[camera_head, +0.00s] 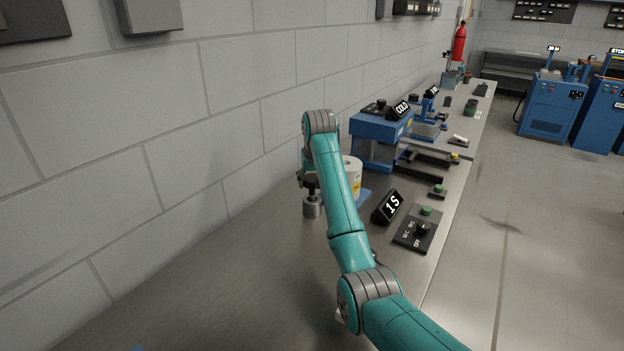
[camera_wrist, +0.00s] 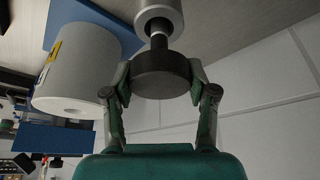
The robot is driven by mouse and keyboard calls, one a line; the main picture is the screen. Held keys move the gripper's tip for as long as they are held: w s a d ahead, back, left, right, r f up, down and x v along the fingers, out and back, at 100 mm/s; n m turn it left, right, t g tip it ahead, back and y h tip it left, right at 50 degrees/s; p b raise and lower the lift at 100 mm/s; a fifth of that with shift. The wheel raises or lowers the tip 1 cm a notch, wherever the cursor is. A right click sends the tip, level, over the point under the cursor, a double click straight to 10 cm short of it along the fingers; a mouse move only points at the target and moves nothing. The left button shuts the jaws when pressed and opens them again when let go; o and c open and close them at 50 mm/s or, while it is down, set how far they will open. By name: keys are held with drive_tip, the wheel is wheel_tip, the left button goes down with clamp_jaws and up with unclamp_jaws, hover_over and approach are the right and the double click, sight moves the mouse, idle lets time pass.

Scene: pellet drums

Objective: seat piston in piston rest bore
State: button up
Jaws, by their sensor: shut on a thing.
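My gripper (camera_wrist: 160,85) is shut on the dark round head of the piston (camera_wrist: 160,78). A narrow dark stem runs from the head to a grey metal cylinder (camera_wrist: 160,18), cut off by the top edge of the wrist view. In the head view this cylinder (camera_head: 312,207) hangs or stands upright below my gripper, near the wall side of the bench. My arm partly hides the gripper in the head view.
A white cylinder with a yellow label (camera_head: 353,173) stands close right on a blue plate (camera_head: 364,195). A "15" display (camera_head: 387,207), a switch box (camera_head: 414,236) and a blue press (camera_head: 377,131) lie beyond.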

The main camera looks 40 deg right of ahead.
drive_tip(key=shift+f, duration=0.95)
idle(0.4)
drive_tip(key=o, duration=1.3)
drive_tip(key=v, duration=0.7)
drive_tip(key=shift+r, duration=0.25)
drive_tip(key=shift+s, duration=0.15)
